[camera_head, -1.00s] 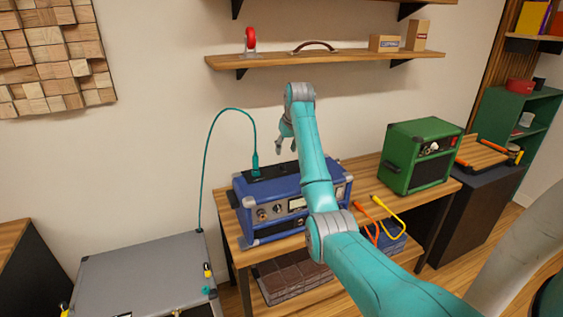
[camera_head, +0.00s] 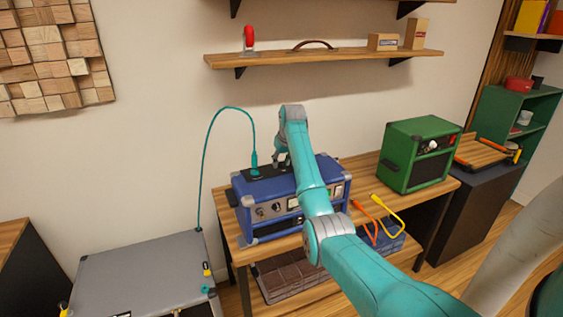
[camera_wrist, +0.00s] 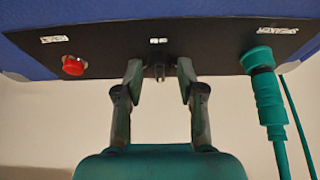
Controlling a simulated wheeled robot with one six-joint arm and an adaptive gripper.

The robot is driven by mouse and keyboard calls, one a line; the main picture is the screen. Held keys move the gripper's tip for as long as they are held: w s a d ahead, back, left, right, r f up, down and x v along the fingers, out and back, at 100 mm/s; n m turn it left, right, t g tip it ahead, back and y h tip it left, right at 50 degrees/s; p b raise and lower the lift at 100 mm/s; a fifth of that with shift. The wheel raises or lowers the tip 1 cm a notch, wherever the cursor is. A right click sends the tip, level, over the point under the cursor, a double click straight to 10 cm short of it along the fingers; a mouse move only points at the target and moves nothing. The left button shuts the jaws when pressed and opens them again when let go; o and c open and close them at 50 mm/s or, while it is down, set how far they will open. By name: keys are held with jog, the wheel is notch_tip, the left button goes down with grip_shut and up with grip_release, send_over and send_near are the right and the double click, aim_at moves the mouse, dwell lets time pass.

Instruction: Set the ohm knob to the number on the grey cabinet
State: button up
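The blue amp (camera_head: 262,222) stands on the wooden table, with a black panel (camera_wrist: 110,48) on its top. In the wrist view a small dark knob (camera_wrist: 157,70) sits at the panel's middle under a tiny white label that I cannot read. My gripper (camera_wrist: 160,82) is open, with one finger on each side of the knob; I cannot tell whether they touch it. In the head view my gripper (camera_head: 281,160) is over the amp's top. The grey cabinet (camera_head: 145,272) is at lower left; no number on it is readable.
A red button (camera_wrist: 73,65) is left of the knob, and a teal plug with a cable (camera_wrist: 268,95) is at its right. A green amp (camera_head: 418,155) stands right on the table, with orange and yellow cables (camera_head: 385,213) nearby. A shelf (camera_head: 330,58) hangs above.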

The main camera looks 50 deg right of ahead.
grip_shut()
jog(key=m+g+h, duration=0.1)
jog(key=m, duration=0.3)
jog(key=shift+w+a+m, duration=0.1)
jog(key=shift+m, duration=0.2)
jog(key=shift+m+g+h, duration=0.25)
jog(key=shift+m+g, duration=0.3)
jog(key=shift+m, duration=0.75)
jog(key=shift+m+g+h, duration=0.25)
jog(key=shift+m+g, duration=0.3)
jog(key=shift+m, duration=0.75)
jog(key=shift+o, duration=2.2)
grip_release()
